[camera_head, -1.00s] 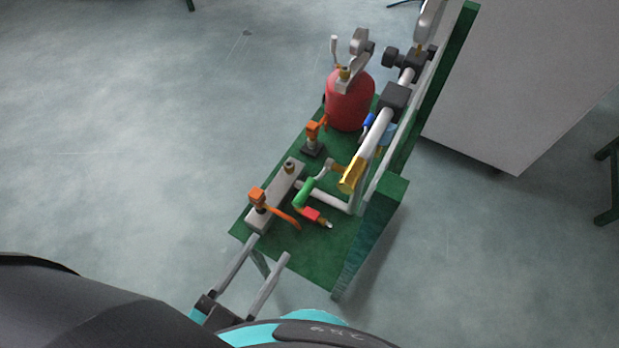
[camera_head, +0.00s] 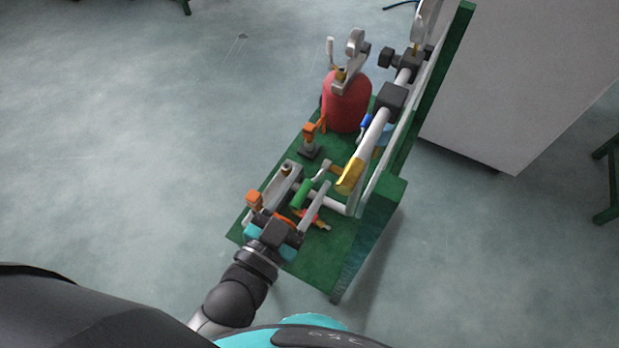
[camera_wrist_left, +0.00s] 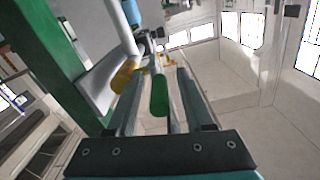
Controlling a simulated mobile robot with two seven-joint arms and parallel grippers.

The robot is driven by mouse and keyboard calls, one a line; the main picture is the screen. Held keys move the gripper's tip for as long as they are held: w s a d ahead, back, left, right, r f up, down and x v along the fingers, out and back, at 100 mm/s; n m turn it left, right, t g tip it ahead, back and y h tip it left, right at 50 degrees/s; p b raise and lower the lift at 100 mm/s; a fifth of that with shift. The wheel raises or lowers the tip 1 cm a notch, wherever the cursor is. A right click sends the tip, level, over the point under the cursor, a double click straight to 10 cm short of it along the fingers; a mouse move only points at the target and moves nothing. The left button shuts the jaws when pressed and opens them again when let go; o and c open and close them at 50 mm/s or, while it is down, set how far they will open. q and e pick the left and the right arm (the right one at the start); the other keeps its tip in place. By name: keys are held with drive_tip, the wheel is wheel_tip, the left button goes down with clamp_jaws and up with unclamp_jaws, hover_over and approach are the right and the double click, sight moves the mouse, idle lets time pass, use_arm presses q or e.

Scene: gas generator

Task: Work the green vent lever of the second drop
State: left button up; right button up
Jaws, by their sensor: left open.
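The green lever (camera_head: 300,194) is above the green bench, near its front end. My left gripper (camera_head: 311,177) is open, with one finger on each side of the green lever. In the left wrist view the green lever (camera_wrist_left: 159,96) stands between the two open fingers (camera_wrist_left: 162,72), with a visible gap on both sides. I cannot tell how deep it sits between them. The gripper body partly hides the orange lever and red part below. My right gripper is not in view.
An orange valve (camera_head: 254,200) is close to the left of my gripper. A brass fitting on a white pipe (camera_head: 350,176) is to the right. Another orange valve (camera_head: 310,133) and a red cylinder (camera_head: 346,103) stand farther back. The floor left of the bench is clear.

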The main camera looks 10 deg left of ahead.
use_arm(q)
drive_tip(key=shift+w+d, duration=0.2)
drive_tip(key=shift+w, duration=0.35)
drive_tip(key=shift+c, duration=0.4)
clamp_jaws()
drive_tip(key=shift+a, duration=0.1)
idle(0.6)
